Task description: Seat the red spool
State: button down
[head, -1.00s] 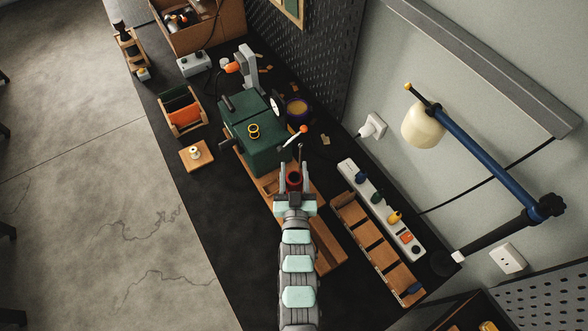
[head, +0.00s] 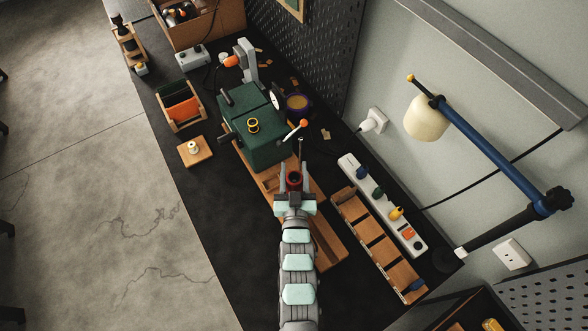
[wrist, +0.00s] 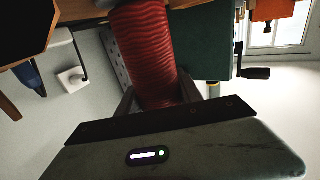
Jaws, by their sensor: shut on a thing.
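The red spool (head: 293,181) is between the fingers of my gripper (head: 293,172) in the head view, with its dark round end facing up. In the wrist view the spool's ribbed red winding (wrist: 148,58) fills the middle, and my gripper (wrist: 157,97) is shut on it from both sides. The spool is in front of the green machine (head: 262,150), over a wooden board (head: 325,240), apart from the machine in the picture. A yellow-rimmed round part (head: 253,125) sits on top of the machine. The spool's lower end is hidden in the head view.
A small wooden block with a cream spool (head: 193,147) lies left of the machine. A wooden compartment tray (head: 368,237) and a power strip (head: 382,205) are right of my gripper. A orange-tipped lever (head: 296,131) stands near the machine's right side.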

jog(key=shift+f, duration=0.15)
jog(key=c, duration=0.7)
grip_release()
jog(key=s, duration=0.5)
jog(key=s+b, duration=0.1)
jog(key=s, duration=0.4)
jog(key=shift+d+f, duration=0.15)
jog(key=shift+s, duration=0.4)
